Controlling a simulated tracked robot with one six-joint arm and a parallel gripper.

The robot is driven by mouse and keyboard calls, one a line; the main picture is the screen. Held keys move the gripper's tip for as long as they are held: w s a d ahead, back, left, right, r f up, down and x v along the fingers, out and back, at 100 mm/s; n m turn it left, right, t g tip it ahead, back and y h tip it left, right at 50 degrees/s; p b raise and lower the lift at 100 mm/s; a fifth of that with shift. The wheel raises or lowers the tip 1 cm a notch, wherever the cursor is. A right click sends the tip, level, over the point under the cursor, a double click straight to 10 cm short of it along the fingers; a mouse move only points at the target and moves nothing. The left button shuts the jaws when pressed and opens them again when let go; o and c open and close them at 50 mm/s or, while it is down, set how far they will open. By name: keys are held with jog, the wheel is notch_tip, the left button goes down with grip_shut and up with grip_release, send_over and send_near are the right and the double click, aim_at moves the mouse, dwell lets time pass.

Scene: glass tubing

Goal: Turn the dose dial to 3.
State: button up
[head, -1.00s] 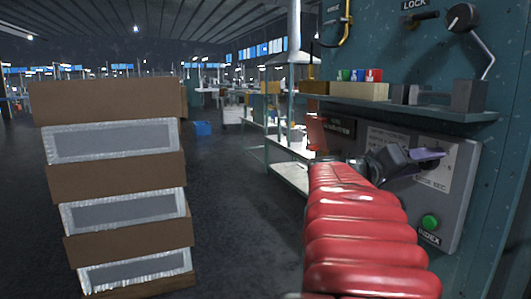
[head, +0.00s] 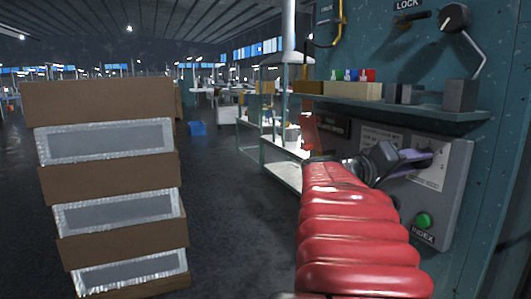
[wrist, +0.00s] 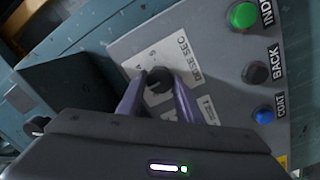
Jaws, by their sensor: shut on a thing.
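The dose dial is a dark round knob (wrist: 159,79) on a pale label plate in the wrist view. The label plate (wrist: 190,48) carries the words "DOSE SEC" and a scale with numbers too small to read surely. My gripper (wrist: 160,90) has its two purple fingers on either side of the knob and is shut on it. In the head view my gripper (head: 425,158) reaches the grey control panel (head: 455,190) from the left. The fingers hide most of the dial there, and I cannot tell which number it points to.
A green INDEX button (head: 423,220) sits below the dial. The wrist view shows a black BACK button (wrist: 255,73) and a blue COAT button (wrist: 263,114). A shelf (head: 400,105) with small items juts out above. Stacked boxes (head: 105,155) stand at left.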

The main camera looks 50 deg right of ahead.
jog(key=shift+f, duration=0.1)
jog(key=o, duration=1)
jog(key=shift+o, duration=0.2)
jog(key=shift+w+a, duration=0.1)
jog(key=v, duration=1.3)
jog(key=shift+a, duration=0.25)
jog(key=shift+w, duration=0.15)
